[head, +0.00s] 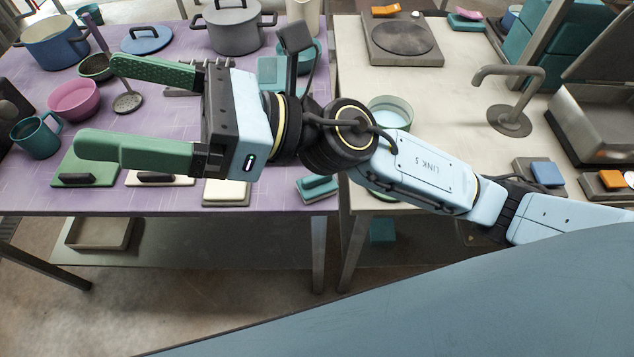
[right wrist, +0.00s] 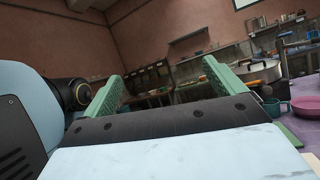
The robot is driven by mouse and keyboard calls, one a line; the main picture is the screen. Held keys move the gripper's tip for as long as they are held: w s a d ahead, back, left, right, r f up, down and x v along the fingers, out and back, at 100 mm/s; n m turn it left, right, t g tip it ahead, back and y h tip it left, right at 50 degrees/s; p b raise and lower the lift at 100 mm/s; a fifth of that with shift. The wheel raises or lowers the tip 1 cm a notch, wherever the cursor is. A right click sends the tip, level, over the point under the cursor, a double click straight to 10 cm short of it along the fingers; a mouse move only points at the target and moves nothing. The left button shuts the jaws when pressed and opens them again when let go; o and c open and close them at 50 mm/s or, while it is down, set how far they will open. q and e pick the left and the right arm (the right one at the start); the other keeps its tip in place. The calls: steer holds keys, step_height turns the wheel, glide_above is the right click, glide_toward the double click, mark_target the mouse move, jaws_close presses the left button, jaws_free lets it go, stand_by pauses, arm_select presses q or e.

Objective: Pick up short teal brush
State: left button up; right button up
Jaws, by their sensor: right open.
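A short teal piece that looks like the brush (head: 317,188) lies at the front right corner of the purple table, close to its edge. My right gripper (head: 98,104) is open and empty, held above the left part of the purple table with its fingers pointing left. The teal piece is well to the right of the fingers, below my right wrist, and apart from them. In the right wrist view, the two green fingers (right wrist: 160,85) stand wide apart with nothing between them; the teal piece does not show there. My left gripper is not in view.
On the purple table (head: 290,203) stand a grey pot (head: 232,27), a blue pot (head: 52,42), a pink bowl (head: 74,100), a teal mug (head: 38,137) and cutting boards. The pale table (head: 450,100) on the right holds a tap (head: 510,105) and a hot plate (head: 402,40).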

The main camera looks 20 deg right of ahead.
steer(key=s+a+f+n+g+h, duration=0.25)
steer(key=s+f+n+g, duration=0.2)
steer(key=n, duration=0.35)
steer(key=n+t+h, duration=0.4)
steer(key=n+h, duration=1)
steer(key=h, duration=0.7)
glide_toward(317, 176)
step_height(317, 176, down, 6)
steer(key=shift+w+r, duration=0.1)
steer(key=shift+w, duration=0.05)
steer(key=f, duration=0.2)
steer(key=w+f, duration=0.1)
steer(key=f, duration=0.2)
steer(key=shift+w+f, duration=0.1)
steer(key=shift+f, duration=0.2)
steer(key=c, duration=1.2)
